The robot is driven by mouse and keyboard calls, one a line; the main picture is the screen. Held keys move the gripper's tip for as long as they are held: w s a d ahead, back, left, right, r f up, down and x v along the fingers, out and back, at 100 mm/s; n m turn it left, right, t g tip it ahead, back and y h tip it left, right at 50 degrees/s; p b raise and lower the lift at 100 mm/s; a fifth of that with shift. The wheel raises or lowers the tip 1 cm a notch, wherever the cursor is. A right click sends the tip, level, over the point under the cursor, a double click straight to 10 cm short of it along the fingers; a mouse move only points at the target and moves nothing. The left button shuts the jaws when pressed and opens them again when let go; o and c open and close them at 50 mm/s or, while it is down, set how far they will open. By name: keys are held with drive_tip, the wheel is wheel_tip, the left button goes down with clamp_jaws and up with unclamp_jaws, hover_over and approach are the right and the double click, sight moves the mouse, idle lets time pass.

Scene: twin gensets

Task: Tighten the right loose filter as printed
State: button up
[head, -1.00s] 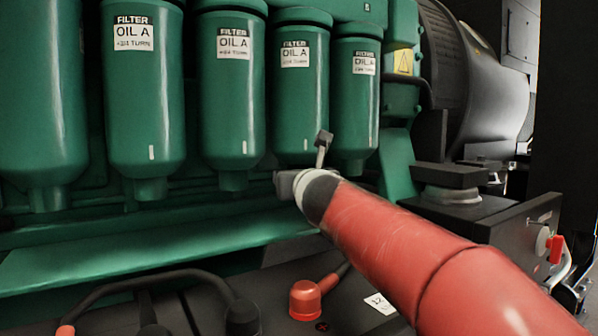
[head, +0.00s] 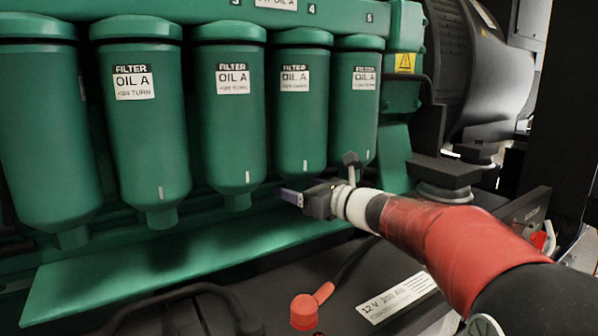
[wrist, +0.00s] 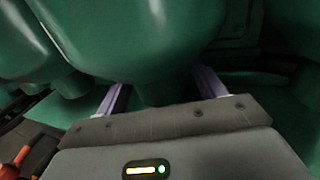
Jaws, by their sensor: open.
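Several green filters hang in a row, with OIL A labels and white marks low on their bodies. Filters stand under the numbers 3 (head: 234,130), 4 (head: 302,125) and 5 (head: 354,120). The small print on the labels is too blurred to read surely, and I cannot tell which filter is loose. My gripper (head: 288,194) is open, just below the lower end of the filter under 4. In the wrist view, the fingers of my gripper (wrist: 162,91) stand apart on either side of a filter's narrow bottom end; its body (wrist: 130,35) fills the space above. Contact is unclear.
A green ledge (head: 140,262) runs below the filters. A black battery top with a red terminal cap (head: 304,311) and a 12 V label (head: 397,297) lies in front. A black mount (head: 446,182) stands to the right. Neighbouring filters hang close by.

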drive_tip(key=shift+w+r+n+g+y+p, duration=0.1)
drive_tip(key=shift+r+n+g+y+p, duration=0.1)
drive_tip(key=shift+n+g+y+p, duration=0.15)
drive_tip(key=shift+f+b, duration=0.4)
drive_tip(key=shift+b, duration=0.1)
drive_tip(key=m+t+h+b, duration=0.2)
drive_tip(key=b, duration=0.1)
drive_tip(key=m+t+h+b, duration=0.2)
drive_tip(key=b, duration=0.1)
drive_tip(key=shift+a+f+t+h+b, duration=0.1)
drive_tip(key=shift+f+t+h+b, duration=0.15)
drive_tip(key=shift+b, duration=0.1)
drive_tip(key=m+t+h+b, duration=0.1)
drive_tip(key=m+h+b, duration=0.1)
drive_tip(key=b, duration=0.3)
drive_tip(key=shift+r+m+t+h, duration=0.1)
drive_tip(key=shift+m+t+h, duration=0.25)
drive_tip(key=shift+h, duration=0.35)
drive_tip(key=h+b, duration=0.1)
drive_tip(key=m+t+h+b, duration=0.1)
drive_tip(key=shift+r+b, duration=0.25)
drive_tip(key=shift+b, duration=0.15)
drive_tip(key=shift+r+m+h+b, duration=0.25)
drive_tip(key=shift+m+h+b, duration=0.1)
drive_tip(key=shift+m+h, duration=0.2)
